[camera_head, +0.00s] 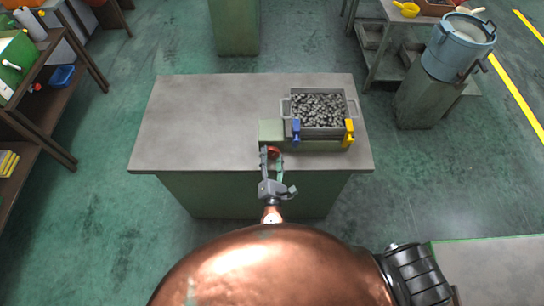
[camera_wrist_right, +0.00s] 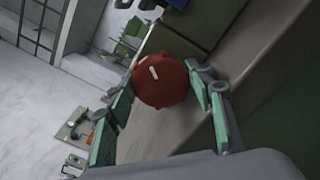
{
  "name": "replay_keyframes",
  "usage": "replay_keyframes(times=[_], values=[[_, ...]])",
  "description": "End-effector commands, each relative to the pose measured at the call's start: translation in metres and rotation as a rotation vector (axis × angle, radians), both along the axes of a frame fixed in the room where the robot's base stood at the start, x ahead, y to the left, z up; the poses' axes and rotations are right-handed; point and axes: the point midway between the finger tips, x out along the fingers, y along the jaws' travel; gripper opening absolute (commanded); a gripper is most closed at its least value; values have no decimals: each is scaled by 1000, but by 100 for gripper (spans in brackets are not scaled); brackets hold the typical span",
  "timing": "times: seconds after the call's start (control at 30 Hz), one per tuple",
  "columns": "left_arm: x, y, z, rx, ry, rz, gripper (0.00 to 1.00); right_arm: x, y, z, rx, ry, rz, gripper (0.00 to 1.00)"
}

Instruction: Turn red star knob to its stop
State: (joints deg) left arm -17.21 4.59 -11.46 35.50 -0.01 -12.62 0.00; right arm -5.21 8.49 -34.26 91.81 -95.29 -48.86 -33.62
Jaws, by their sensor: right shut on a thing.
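The red star knob (camera_head: 273,151) is at the front left of a grey-green machine block (camera_head: 271,131) on the worktable. In the right wrist view the knob (camera_wrist_right: 162,80) is round and dark red with a short white mark on its face. My right gripper (camera_head: 272,158) reaches in from the front edge of the table. Its two green-padded fingers lie on either side of the knob and are shut on it. In the right wrist view the right gripper (camera_wrist_right: 167,90) frames the knob, and its lobes are hard to make out. My left gripper is not in view.
A blue lever (camera_head: 296,130) and a yellow lever (camera_head: 349,133) stand right of the knob. Behind them is a grey bin (camera_head: 287,107) of small metal parts. The left half of the grey tabletop (camera_head: 190,120) is clear. A shelf (camera_head: 45,120) stands far left.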

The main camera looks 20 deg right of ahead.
Motion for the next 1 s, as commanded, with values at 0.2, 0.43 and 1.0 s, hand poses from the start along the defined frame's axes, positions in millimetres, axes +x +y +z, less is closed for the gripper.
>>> replay_keyframes(times=[0.2, 0.43, 1.0], values=[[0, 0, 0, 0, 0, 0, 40, 0, 0, 0, 0, 1, 1, 60], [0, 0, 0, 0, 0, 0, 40, 0, 0, -1, 0, 2, -1, 66], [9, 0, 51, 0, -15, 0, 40, 0, 0, 6, -303, 90, 0, 66]])
